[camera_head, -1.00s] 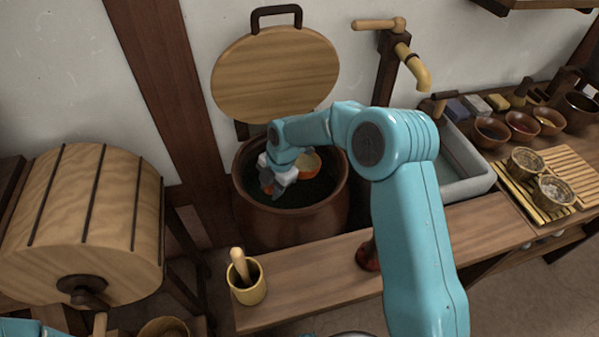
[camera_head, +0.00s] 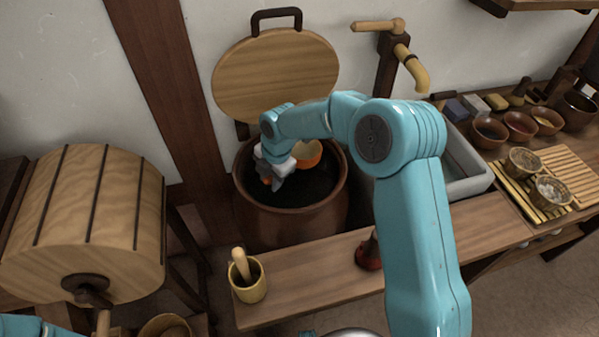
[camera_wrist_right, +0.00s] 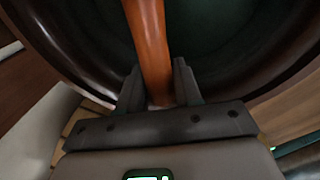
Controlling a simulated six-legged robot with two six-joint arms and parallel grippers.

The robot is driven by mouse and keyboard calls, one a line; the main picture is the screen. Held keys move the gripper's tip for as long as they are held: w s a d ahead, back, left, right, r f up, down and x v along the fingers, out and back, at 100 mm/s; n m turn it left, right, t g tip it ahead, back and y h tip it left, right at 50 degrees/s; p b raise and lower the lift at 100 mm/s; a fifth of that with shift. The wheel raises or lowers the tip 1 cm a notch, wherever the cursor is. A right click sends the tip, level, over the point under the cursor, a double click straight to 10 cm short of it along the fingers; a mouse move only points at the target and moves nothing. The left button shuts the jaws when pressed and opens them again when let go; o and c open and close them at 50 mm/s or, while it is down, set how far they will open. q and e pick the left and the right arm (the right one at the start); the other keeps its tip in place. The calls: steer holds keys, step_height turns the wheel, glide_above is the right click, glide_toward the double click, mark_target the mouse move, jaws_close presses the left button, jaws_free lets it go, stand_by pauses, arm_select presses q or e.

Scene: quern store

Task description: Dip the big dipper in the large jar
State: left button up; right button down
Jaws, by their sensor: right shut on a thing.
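The large jar (camera_head: 290,222) is a dark brown open vessel at the centre of the head view, dark inside. My right gripper (camera_head: 272,182) is over the left part of its mouth, pointing down. It is shut on the orange-brown handle of the big dipper; in the right wrist view the handle (camera_wrist_right: 149,45) runs between the two fingers. The dipper's orange cup (camera_head: 308,154) shows at the back of the jar mouth, to the right of the gripper. Whether the cup touches the contents is unclear. My left gripper is out of view.
A round wooden lid (camera_head: 275,76) stands upright behind the jar. A tap (camera_head: 405,55) and grey basin (camera_head: 457,165) are to the right, and a wooden drum (camera_head: 85,222) to the left. A yellow cup (camera_head: 249,284) stands on the front bench (camera_head: 310,277).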

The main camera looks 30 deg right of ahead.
steer(key=shift+r, duration=0.35)
steer(key=shift+h, duration=0.3)
steer(key=shift+r, duration=0.15)
steer(key=shift+r+p, duration=2.45)
steer(key=shift+r, duration=0.65)
